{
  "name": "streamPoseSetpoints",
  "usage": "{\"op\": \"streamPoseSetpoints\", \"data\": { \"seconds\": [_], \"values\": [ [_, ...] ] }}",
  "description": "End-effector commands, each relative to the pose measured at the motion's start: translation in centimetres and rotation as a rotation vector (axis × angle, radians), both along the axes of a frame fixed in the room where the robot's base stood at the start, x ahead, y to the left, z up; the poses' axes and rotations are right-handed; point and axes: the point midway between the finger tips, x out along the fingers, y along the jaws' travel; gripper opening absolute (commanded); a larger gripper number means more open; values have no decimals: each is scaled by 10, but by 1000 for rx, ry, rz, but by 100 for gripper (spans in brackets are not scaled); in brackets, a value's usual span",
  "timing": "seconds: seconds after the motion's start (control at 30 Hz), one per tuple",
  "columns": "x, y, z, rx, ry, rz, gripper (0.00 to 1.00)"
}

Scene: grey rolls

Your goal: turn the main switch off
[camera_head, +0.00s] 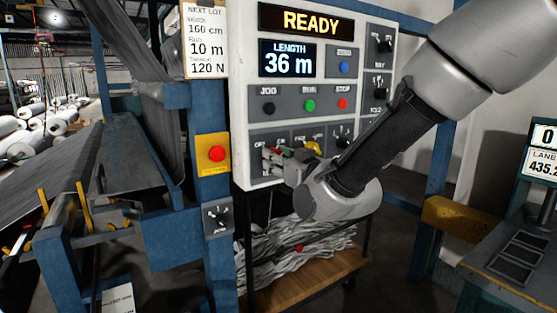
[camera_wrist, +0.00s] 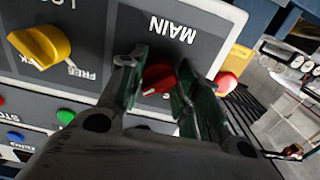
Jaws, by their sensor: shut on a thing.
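The main switch is a red rotary knob (camera_wrist: 158,77) on a grey plate lettered MAIN, upside down in the wrist view. My gripper (camera_wrist: 157,66) is shut on this knob, with one dark green finger on each side. The fingers and the wrist housing cover part of the knob and its markings, so I cannot read its position. In the head view my gripper (camera_head: 280,160) is at the lower left of the white control panel (camera_head: 240,120), where the knob is mostly hidden.
A yellow knob (camera_wrist: 42,46) marked LOCK and FREE sits beside the main switch. A red emergency button (camera_head: 217,153) on a yellow plate is just left of the panel. The display (camera_head: 311,22) reads READY. A wooden cart (camera_head: 320,275) stands below.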

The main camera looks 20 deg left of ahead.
Motion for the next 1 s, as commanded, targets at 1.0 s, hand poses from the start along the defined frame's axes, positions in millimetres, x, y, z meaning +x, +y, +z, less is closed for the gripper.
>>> {"op": "streamPoseSetpoints", "data": {
  "seconds": [1.0],
  "values": [
    [1, -1, 1, -407, -480, 1, 10]
  ]
}}
